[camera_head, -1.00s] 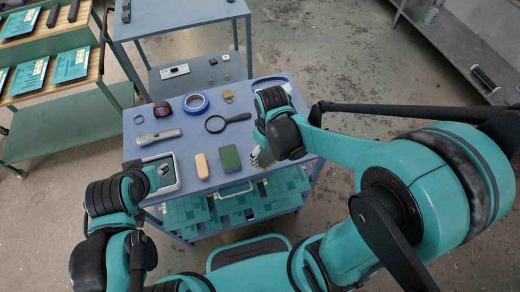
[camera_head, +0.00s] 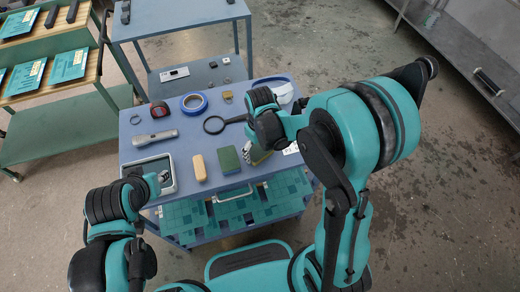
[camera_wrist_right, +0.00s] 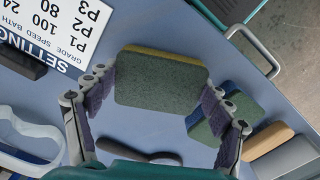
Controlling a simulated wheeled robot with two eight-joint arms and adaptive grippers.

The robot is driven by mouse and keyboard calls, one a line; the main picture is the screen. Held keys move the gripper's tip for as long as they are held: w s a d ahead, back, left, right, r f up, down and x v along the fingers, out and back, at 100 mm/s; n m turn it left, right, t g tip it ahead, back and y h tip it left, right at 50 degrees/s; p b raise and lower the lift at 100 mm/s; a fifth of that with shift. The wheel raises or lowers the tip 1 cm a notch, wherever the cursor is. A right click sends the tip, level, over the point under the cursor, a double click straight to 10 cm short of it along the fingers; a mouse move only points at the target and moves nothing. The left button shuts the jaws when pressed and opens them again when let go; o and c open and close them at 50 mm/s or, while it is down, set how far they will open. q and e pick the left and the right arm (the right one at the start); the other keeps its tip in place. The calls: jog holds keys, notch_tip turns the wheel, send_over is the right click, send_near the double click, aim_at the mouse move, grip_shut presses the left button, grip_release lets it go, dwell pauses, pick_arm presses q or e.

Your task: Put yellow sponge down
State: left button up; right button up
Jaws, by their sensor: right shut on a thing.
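The yellow sponge (camera_wrist_right: 160,85) shows its green-grey face and a thin yellow edge in the right wrist view. My right gripper (camera_wrist_right: 158,98) is shut on it, one finger at each side. In the head view my right gripper (camera_head: 257,154) is over the right front of the blue table (camera_head: 185,150), and the held sponge is mostly hidden. I cannot tell whether the sponge touches the table. My left gripper (camera_head: 163,177) is at the table's left front, by a grey-rimmed tray (camera_head: 171,186); its jaws are too small to read.
A green sponge with a blue side (camera_head: 229,160) and a tan block (camera_head: 199,167) lie left of my right gripper. A settings sheet (camera_wrist_right: 75,30) lies on its other side.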

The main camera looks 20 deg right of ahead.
aim_at(260, 150)
jog(key=shift+f, duration=0.1)
jog(key=o, duration=1.5)
jog(key=shift+o, duration=0.2)
notch_tip(260, 150, up, 11)
jog(key=p, duration=0.4)
jog(key=s+d+r+m+t, duration=0.4)
jog(key=s+r+t, duration=0.3)
jog(key=s, duration=0.3)
jog(key=shift+d+r+m, duration=0.3)
jog(key=shift+r+m, duration=0.1)
jog(key=shift+r, duration=0.45)
